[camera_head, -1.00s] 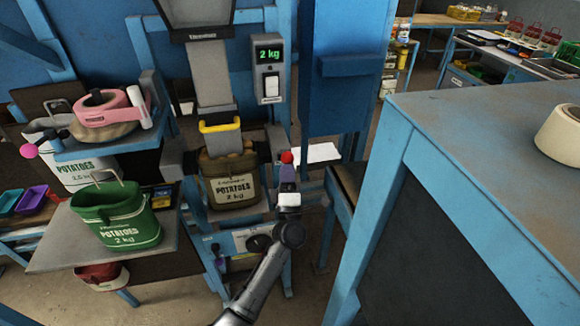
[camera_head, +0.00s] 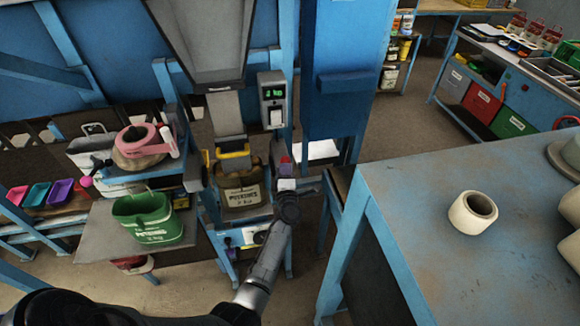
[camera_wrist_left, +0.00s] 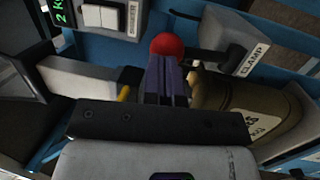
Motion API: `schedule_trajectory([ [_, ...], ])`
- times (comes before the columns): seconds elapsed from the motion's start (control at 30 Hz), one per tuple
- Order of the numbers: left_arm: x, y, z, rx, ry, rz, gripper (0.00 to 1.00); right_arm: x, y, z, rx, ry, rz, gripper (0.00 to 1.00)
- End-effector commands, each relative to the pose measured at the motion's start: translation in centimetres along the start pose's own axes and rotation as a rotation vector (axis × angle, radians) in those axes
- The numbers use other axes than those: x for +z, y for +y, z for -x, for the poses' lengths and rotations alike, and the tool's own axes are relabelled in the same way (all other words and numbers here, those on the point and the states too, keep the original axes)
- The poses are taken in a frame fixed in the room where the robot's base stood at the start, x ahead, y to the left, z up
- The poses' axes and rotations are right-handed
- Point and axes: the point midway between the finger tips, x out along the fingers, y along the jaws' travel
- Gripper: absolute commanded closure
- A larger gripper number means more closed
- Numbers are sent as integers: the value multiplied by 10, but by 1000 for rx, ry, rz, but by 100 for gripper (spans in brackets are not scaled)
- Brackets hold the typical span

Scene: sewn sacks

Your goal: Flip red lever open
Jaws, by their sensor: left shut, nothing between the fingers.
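The red lever shows as a round red knob (camera_head: 285,160) beside the clamp station; in the left wrist view the knob (camera_wrist_left: 167,44) sits just beyond my fingertips. My left gripper (camera_head: 286,170) is shut and empty, right at the knob. A block labelled CLAMP (camera_wrist_left: 240,45) is beside the knob. A brown potato sack (camera_head: 240,193) hangs under the spout, left of the gripper. My right gripper is not in view.
A scale display (camera_head: 272,100) is above the lever. A blue-framed table (camera_head: 425,215) with a cream roll (camera_head: 473,212) stands close on the right.

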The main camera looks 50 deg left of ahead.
Motion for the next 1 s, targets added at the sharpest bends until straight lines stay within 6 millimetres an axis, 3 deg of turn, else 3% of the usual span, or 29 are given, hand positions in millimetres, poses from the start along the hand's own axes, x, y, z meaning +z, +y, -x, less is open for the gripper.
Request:
schedule_trajectory([
  [0.03, -1, 8, -6, 0, 0, -3, 100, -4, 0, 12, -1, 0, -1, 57],
  [0.1, -2, 10, -10, 1, 1, -2, 100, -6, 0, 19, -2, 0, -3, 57],
  [0.4, -4, 12, -26, -135, 1, 20, 100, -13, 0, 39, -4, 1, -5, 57],
  [1.0, -5, 11, -36, -132, 0, 22, 100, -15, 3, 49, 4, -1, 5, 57],
])
